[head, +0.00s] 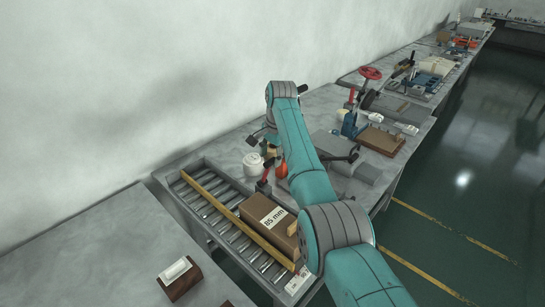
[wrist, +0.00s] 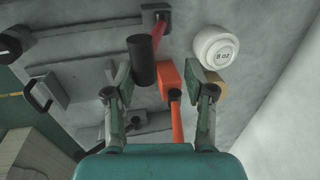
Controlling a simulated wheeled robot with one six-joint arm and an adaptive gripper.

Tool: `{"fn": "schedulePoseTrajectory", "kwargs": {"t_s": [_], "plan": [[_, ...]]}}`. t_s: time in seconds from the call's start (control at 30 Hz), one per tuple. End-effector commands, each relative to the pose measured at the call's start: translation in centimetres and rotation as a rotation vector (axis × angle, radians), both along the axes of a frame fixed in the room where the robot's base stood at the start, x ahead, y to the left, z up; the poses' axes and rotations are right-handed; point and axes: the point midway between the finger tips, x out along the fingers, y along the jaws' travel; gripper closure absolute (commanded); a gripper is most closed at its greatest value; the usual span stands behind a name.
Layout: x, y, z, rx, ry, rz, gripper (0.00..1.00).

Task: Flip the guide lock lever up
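Two levers lie in front of my gripper (wrist: 160,82) in the wrist view. One has a black cylindrical grip (wrist: 142,60) and a red stem rising from a small dark base. The other is an orange-red lever (wrist: 169,76) with a block-shaped head. No label shows which is the guide lock lever. My gripper is open, one finger on each side of these levers, and nothing is clearly held. In the head view a red lever with a dark grip (head: 265,176) stands by the roller conveyor, and an orange part (head: 281,169) shows beside my arm. My arm hides much of this area.
A white "8 oz" pot (wrist: 216,48) stands close by the right finger. The roller conveyor (head: 210,212) carries a brown "85 mm" box (head: 262,217) beside a yellow guide rail (head: 225,210). Grey fixtures and bars (wrist: 75,55) lie left of the gripper. Farther benches hold more tools.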

Motion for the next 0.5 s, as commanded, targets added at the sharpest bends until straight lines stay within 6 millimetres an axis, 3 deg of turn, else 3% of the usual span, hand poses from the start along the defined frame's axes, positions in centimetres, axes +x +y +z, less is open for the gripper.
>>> {"fn": "schedulePoseTrajectory", "kwargs": {"t_s": [0.03,0.5], "plan": [[0.29,0.76,1.19,0.011,-0.022,0.007,0.52],[0.32,0.50,1.08,0.008,-0.020,0.004,0.52]]}}
